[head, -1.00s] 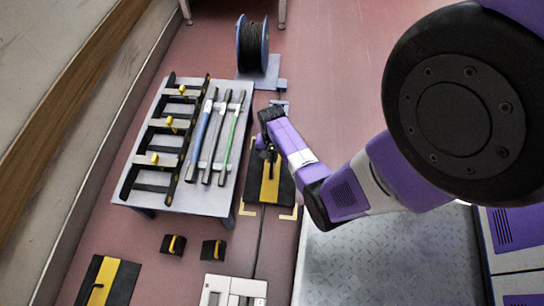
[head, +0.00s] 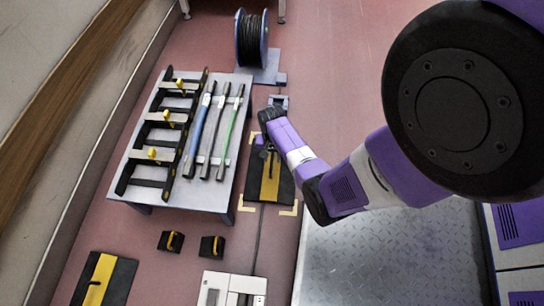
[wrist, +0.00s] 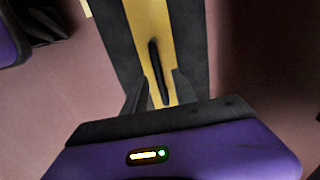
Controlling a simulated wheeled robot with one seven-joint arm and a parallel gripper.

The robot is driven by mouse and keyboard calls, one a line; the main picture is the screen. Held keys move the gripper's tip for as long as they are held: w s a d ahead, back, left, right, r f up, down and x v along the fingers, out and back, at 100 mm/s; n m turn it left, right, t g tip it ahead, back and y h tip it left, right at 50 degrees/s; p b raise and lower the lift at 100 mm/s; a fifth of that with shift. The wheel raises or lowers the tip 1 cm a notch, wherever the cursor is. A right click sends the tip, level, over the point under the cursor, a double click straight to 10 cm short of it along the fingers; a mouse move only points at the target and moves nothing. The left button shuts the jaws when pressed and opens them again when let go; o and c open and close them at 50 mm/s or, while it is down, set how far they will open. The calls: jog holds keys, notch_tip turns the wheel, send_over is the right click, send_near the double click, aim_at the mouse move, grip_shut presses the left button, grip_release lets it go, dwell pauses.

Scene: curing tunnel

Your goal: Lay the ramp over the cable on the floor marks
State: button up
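A black ramp with a yellow stripe (head: 285,187) lies flat on the floor between yellow corner marks (head: 288,211). The black cable (head: 257,242) leads to its near end and shows again beyond its far end, so the ramp lies across the cable's line. My gripper (head: 268,148) is above the ramp's far half. In the wrist view the ramp (wrist: 186,28) has a thin black handle (wrist: 155,65) along its stripe. My gripper's two fingers (wrist: 160,90) stand apart on either side of the handle's near end, with gaps showing.
A grey table (head: 226,192) with a black rack (head: 163,133) and several bars stands left of the ramp. A cable spool (head: 252,40) is behind. A second striped ramp (head: 122,282), two small black blocks and a pale box (head: 232,290) lie in front.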

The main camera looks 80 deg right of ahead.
notch_tip(320, 180, up, 12)
jog(key=p, duration=0.7)
jog(key=a+r+n+t+h, duration=0.25)
jog(key=a+n, duration=0.25)
jog(key=a, duration=0.4)
jog(key=a+r+n+t+h, duration=0.1)
jog(key=a+r+n+t, duration=0.25)
jog(key=a, duration=0.55)
jog(key=s+a+r+n+t+y, duration=0.1)
jog(key=a+r+n+t, duration=0.2)
jog(key=r, duration=0.7)
jog(key=s+a+r+n+t+y, duration=0.1)
jog(key=s+a+r+n+t, duration=0.1)
jog(key=a+r, duration=0.4)
jog(key=s+a+r+n+t+y, duration=0.1)
jog(key=s+a+r+n+t, duration=0.1)
jog(key=r, duration=1.1)
jog(key=a+n+t, duration=0.1)
jog(key=a+t, duration=0.1)
jog(key=a, duration=0.1)
jog(key=shift+s+r+n, duration=0.2)
jog(key=shift+r+n, duration=0.15)
jog(key=shift+r+y, duration=0.1)
jog(key=shift+y, duration=0.15)
notch_tip(320, 180, up, 30)
jog(key=p, duration=3)
jog(key=shift+r+p, duration=0.25)
jog(key=shift+p, duration=0.15)
